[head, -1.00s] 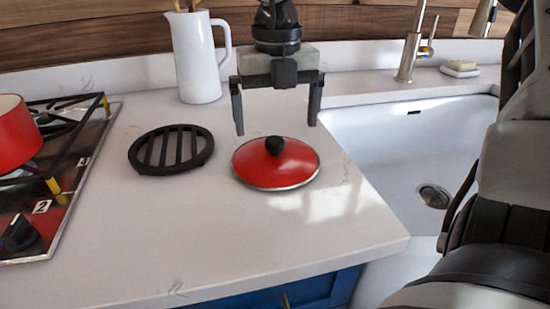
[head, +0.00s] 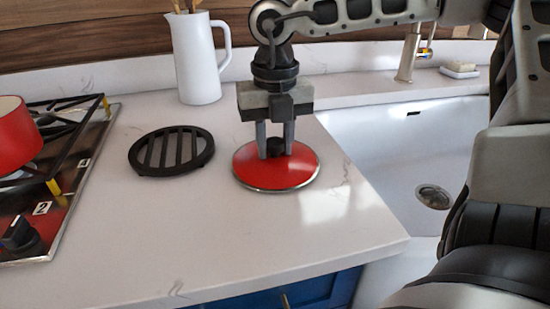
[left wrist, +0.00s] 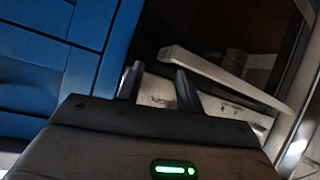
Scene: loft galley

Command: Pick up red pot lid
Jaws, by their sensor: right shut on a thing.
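The red pot lid (head: 293,175) lies flat on the white counter, between the black trivet and the sink. Its black knob (head: 275,148) shows between my right gripper's fingers. My right gripper (head: 275,152) points straight down and is shut on the knob. The lid looks to be still resting on the counter. My left gripper is outside the head view.
A round black slatted trivet (head: 171,150) lies left of the lid. A white pitcher (head: 198,60) with utensils stands behind. A red pot (head: 15,138) sits on the stove (head: 75,170) at left. The sink (head: 390,150) is at right, with a faucet (head: 412,50) behind it.

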